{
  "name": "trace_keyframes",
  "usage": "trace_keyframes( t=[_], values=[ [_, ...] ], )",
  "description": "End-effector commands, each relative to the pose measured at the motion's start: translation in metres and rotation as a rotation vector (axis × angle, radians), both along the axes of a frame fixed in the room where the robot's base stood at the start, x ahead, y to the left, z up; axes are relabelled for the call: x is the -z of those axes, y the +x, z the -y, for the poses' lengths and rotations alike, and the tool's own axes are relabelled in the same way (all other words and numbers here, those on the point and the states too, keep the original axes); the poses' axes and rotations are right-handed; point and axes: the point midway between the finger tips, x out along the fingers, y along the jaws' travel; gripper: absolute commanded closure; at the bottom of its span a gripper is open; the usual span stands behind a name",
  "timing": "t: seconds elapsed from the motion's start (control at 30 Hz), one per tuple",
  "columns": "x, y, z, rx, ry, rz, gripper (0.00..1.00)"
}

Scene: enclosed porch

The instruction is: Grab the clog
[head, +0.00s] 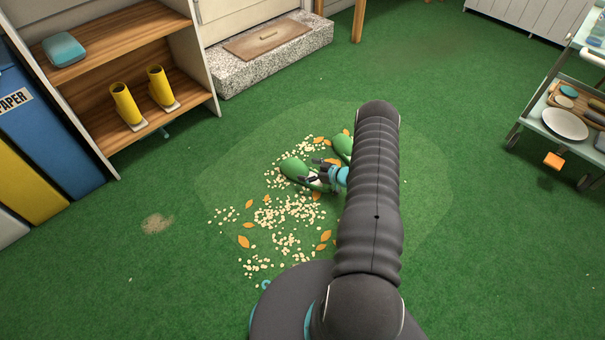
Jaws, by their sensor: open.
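A green clog (294,168) lies on the green floor among pale crumbs, near the middle of the head view. A second green clog (342,147) lies just behind and to the right, partly hidden by my arm. My gripper (314,172) is open and low at the right end of the first clog, its dark fingers overlapping that end in the picture. I cannot tell whether the fingers touch it. My arm hides part of the gripper and the floor to its right.
Scattered pale crumbs and orange leaves (244,242) cover the floor around the clogs. A wooden shelf (120,42) with yellow boots (126,104) stands at the left beside colored bins (45,130). A stone step (262,66) is behind. A trolley (560,118) stands right; open floor lies between.

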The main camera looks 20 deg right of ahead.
Motion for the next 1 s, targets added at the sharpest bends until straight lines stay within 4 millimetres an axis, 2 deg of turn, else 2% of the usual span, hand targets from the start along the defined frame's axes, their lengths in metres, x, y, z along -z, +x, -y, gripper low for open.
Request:
trace_keyframes(
  t=[0.27, 0.37, 0.57, 0.87, 1.0],
  values=[
    [0.0029, 0.0059, -0.0031, 0.001, 0.0, 0.0, 0.06],
    [0.0028, 0.0059, -0.0032, 0.001, 0.0, 0.0, 0.26],
    [0.0029, 0.0057, -0.0035, 0.001, 0.0, 0.0, 0.76],
    [0.0017, 0.0059, -0.0038, 0.0, 0.001, 0.0, 0.76],
    [-0.0055, 0.0062, -0.0034, 0.001, 0.0, 0.001, 0.76]
  ],
)
